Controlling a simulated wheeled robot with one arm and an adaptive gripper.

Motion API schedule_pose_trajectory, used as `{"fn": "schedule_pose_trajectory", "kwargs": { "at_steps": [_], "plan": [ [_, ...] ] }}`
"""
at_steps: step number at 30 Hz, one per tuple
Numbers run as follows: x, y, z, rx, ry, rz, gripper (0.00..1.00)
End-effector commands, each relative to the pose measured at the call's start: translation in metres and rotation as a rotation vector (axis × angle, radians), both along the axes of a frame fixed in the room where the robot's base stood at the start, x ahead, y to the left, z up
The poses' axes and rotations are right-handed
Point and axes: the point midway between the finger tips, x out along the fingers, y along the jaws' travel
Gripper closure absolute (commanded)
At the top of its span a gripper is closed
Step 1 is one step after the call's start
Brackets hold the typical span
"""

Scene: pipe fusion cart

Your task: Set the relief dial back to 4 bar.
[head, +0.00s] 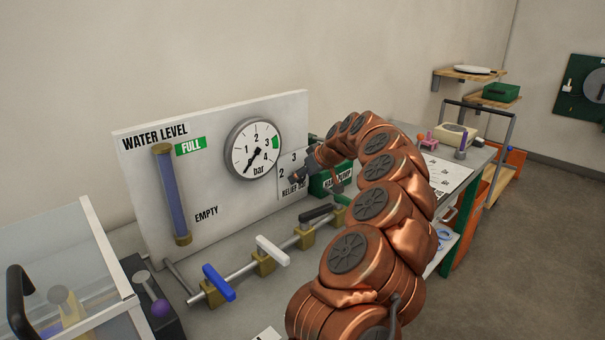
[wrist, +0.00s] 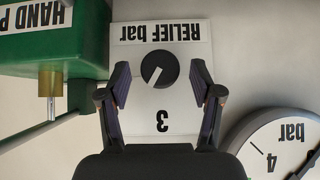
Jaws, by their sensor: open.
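The relief dial (wrist: 165,60) is a dark round knob with a white pointer line on a white plate marked RELIEF bar, upside down in the wrist view. Its pointer slants to the lower left there, off to one side of the printed 3. In the head view the plate (head: 284,184) shows a 2 and a 3, and my gripper (head: 301,173) hides the knob. The 4 mark is not visible on the plate.
The round pressure gauge (head: 255,148) is left of the plate, its needle pointing to the lower left. The green hand pump box (head: 320,184) is close on the right. Below runs a pipe with blue (head: 218,283), white (head: 272,251) and black (head: 316,213) valve handles.

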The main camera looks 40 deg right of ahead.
Motion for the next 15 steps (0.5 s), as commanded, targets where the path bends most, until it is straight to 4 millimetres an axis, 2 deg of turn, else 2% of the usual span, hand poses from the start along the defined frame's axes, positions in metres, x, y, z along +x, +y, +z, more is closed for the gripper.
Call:
{"fn": "schedule_pose_trajectory", "kwargs": {
  "at_steps": [9,15],
  "plan": [
    [0.0028,0.0002,-0.0028,0.0,0.0,0.0,0.36],
    [0.0028,0.0002,-0.0028,0.0,0.0,0.0,0.57]
  ]
}}
